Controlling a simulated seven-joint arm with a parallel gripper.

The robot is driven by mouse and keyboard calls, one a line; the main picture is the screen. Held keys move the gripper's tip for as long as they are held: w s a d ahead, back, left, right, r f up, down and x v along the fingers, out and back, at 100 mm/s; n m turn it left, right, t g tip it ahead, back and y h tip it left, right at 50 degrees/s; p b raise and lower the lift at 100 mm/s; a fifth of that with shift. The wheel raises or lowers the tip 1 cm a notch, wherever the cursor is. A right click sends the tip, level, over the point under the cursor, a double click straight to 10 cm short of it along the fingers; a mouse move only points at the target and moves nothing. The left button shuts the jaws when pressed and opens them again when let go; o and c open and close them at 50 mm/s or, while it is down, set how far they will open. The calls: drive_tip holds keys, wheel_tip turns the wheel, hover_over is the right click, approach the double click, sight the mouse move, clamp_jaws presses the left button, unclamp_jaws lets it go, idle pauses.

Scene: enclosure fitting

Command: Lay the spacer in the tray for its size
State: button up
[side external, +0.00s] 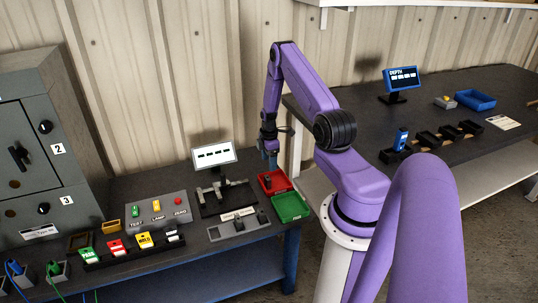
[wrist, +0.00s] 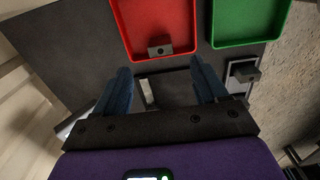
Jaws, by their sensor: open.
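A small dark block with a round mark on its face (wrist: 160,46), which looks like the spacer, lies in the red tray (wrist: 122,30), by the wall nearest my gripper in the wrist view. In the side view the red tray (side external: 284,186) holds a dark shape too small to make out. The green tray (wrist: 238,42) is beside the red one and looks empty; it also shows in the side view (side external: 292,207). My gripper (side external: 270,161) is above the bench by the red tray. In the wrist view its fingers (wrist: 160,68) are apart with nothing held between them.
A measuring fixture (side external: 222,196) with a lit display (side external: 214,155) stands left of the trays. A grey plate with dark pieces (side external: 238,226) lies in front. A button box (side external: 157,208) and a grey cabinet (side external: 30,155) are farther left. Another bench (side external: 450,125) is at right.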

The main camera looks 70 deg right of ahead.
drive_tip(key=w+a+r, duration=0.7)
drive_tip(key=a+r, duration=0.4)
drive_tip(key=a, duration=0.1)
drive_tip(key=s+a+r+n, duration=0.1)
drive_tip(key=a+r, duration=0.3)
drive_tip(key=a, duration=0.4)
drive_tip(key=a+r+n, duration=0.1)
drive_tip(key=a+r, duration=0.4)
drive_tip(key=a, duration=0.4)
drive_tip(key=s+a+r, duration=0.7)
drive_tip(key=s+a, duration=0.6)
drive_tip(key=s+r+n, duration=0.1)
drive_tip(key=s+r, duration=0.2)
drive_tip(key=s, duration=1)
drive_tip(key=shift+s+a+r+n, duration=0.2)
drive_tip(key=shift+s+a+n, duration=0.1)
drive_tip(key=shift+a, duration=0.05)
